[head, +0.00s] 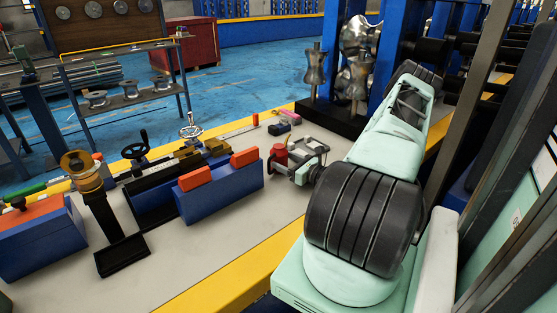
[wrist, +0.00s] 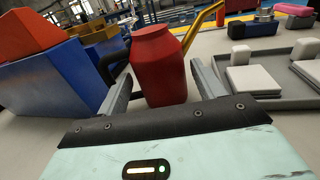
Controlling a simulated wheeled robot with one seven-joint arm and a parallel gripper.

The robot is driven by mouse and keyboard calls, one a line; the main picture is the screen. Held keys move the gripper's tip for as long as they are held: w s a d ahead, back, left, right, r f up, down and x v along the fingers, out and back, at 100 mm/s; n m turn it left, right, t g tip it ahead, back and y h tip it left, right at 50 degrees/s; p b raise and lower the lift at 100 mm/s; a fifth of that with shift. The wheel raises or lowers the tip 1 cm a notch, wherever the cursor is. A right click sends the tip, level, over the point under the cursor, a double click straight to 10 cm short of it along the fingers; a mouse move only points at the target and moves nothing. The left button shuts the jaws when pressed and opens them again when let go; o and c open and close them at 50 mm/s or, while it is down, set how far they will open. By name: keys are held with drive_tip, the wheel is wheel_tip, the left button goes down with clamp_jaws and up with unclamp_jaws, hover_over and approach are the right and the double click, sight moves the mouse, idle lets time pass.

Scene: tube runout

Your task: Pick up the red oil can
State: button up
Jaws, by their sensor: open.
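The red oil can (head: 279,156) stands upright on the grey bench top, right of the blue boxes, in the head view. In the wrist view the red oil can (wrist: 159,66) stands between the two fingers of my gripper (wrist: 155,80). A dark curved handle shows on its left and a yellow spout on its right. The fingers are open, one on each side of the can, with a visible gap at least on the right. The can's base is partly hidden behind the gripper body. My gripper also shows in the head view (head: 305,160), beside the can.
A blue box with orange blocks (head: 222,187) stands close left of the can. A grey tray with pale blocks (wrist: 270,85) lies close on the right in the wrist view. A dark tray (head: 122,255) lies at the bench's front left.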

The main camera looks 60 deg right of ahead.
drive_tip(key=w, duration=0.4)
drive_tip(key=shift+w+d, duration=0.3)
drive_tip(key=shift+w, duration=0.1)
drive_tip(key=c, duration=0.9)
drive_tip(key=shift+r, duration=0.1)
wheel_tip(320, 180, up, 10)
drive_tip(key=shift+f+p, duration=0.1)
drive_tip(key=shift+p, duration=0.3)
